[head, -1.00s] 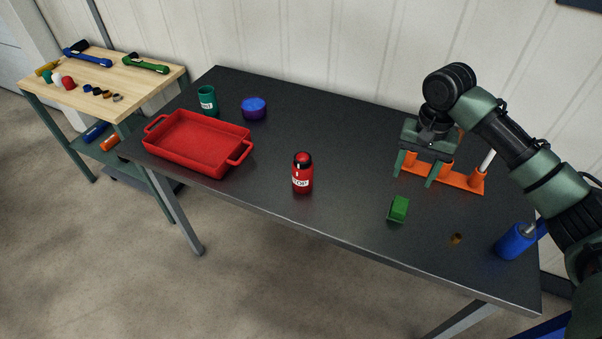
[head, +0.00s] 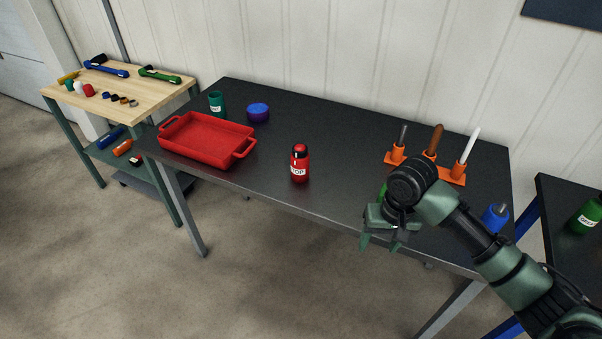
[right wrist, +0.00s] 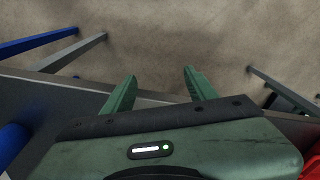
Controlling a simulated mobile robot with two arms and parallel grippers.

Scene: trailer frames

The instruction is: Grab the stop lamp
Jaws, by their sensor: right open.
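The stop lamp (head: 299,165) is a red cylinder with a dark and red top and a white label reading STOP. It stands upright on the dark table (head: 330,140), near its front edge, in the head view. My right gripper (head: 379,246) is to the right of the lamp, at the table's front edge, pointing down. It is open and empty, clearly apart from the lamp. In the right wrist view its two green fingers (right wrist: 160,92) are spread over the table edge and floor. My left gripper is not in view.
A red tray (head: 205,139), a teal cup (head: 217,103) and a blue-purple round item (head: 258,112) stand left of the lamp. An orange rack (head: 452,174) with upright tools and a blue cylinder (head: 496,217) are on the right. The table around the lamp is clear.

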